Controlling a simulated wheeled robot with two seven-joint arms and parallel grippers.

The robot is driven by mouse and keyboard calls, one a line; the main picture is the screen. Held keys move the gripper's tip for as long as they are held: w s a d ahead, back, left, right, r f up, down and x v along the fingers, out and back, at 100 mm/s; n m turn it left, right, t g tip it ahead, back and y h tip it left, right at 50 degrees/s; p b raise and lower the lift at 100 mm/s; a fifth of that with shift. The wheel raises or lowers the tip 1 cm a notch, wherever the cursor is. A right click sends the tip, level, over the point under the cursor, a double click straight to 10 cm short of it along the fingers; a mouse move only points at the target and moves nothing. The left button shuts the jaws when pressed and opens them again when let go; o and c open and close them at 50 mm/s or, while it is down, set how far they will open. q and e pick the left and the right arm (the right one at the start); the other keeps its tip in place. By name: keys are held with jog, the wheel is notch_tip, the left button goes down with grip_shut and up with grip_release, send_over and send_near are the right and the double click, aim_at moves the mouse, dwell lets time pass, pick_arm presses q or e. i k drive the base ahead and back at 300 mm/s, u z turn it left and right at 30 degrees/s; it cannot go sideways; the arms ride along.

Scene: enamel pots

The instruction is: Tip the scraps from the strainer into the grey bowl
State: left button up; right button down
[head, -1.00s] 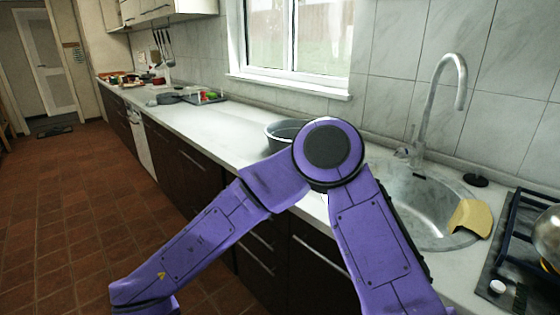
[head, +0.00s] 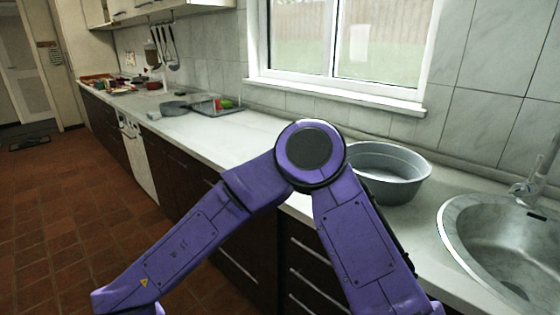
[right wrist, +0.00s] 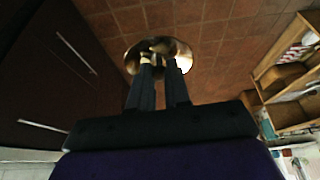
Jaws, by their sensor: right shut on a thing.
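The grey bowl (head: 398,190) stands on the worktop left of the sink, its left part hidden behind my purple arm in the head view. In the right wrist view my right gripper (right wrist: 160,64) is shut on a shiny, brassy round metal thing, seemingly the strainer (right wrist: 183,52). It is out over the tiled floor, beside the dark cabinet fronts. A pale patch shows in its middle, but I cannot tell whether it is scraps. Neither gripper shows in the head view, and my left gripper is in no view.
The white worktop (head: 215,133) is clear left of the bowl. Farther along lie a dark pan (head: 174,107) and a tray (head: 210,110) with small coloured things. The sink (head: 500,235) and tap (head: 536,185) are at right. A wooden shelf (right wrist: 285,75) shows in the right wrist view.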

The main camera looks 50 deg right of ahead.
aim_at(393, 174)
jog(key=i, duration=0.2)
jog(key=z, duration=0.75)
